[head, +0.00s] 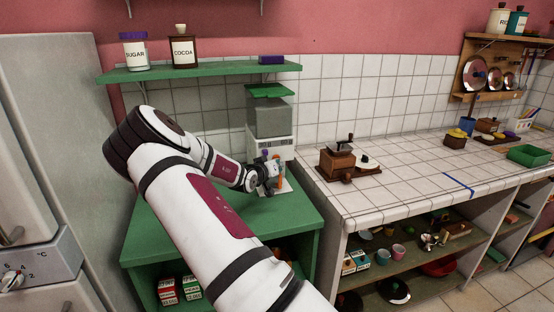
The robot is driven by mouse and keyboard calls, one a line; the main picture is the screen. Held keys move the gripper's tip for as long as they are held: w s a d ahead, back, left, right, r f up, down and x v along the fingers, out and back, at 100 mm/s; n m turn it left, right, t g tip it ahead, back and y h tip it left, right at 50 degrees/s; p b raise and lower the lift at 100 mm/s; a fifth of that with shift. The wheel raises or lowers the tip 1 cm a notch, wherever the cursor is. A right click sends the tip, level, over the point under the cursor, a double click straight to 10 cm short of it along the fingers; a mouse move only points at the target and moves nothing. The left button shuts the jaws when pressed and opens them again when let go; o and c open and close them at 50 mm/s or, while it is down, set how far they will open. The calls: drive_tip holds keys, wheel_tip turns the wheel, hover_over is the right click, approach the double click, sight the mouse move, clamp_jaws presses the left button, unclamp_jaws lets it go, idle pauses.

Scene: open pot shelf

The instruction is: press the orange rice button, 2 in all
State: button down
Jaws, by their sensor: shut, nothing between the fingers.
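A rice dispenser (270,117) stands on the green cabinet against the tiled wall, with a grey hopper, a green lid and a white lower front. My gripper (273,176) is shut and empty, in front of the dispenser's lower part. A small orange piece (281,185) shows right beside my fingers; it may be the orange button, but it is too small to be sure. A small purple piece (265,154) shows just above my gripper. I cannot tell whether my fingertips touch the orange piece. My gripper hides part of the dispenser's lower front.
A green shelf (200,71) above holds a sugar jar (134,51), a cocoa jar (183,52) and a purple box (272,60). The green cabinet top (290,221) has bare room. A coffee grinder (338,162) stands on the tiled counter (400,180) at right.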

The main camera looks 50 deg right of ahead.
drive_tip(key=shift+s+a, duration=0.15)
drive_tip(key=shift+s, duration=0.15)
drive_tip(key=shift+s, duration=0.1)
drive_tip(key=s+a+p, duration=0.1)
drive_tip(key=s+p, duration=0.1)
drive_tip(key=s+a+p, duration=0.1)
drive_tip(key=s, duration=0.1)
drive_tip(key=shift+a, duration=0.3)
idle(1.9)
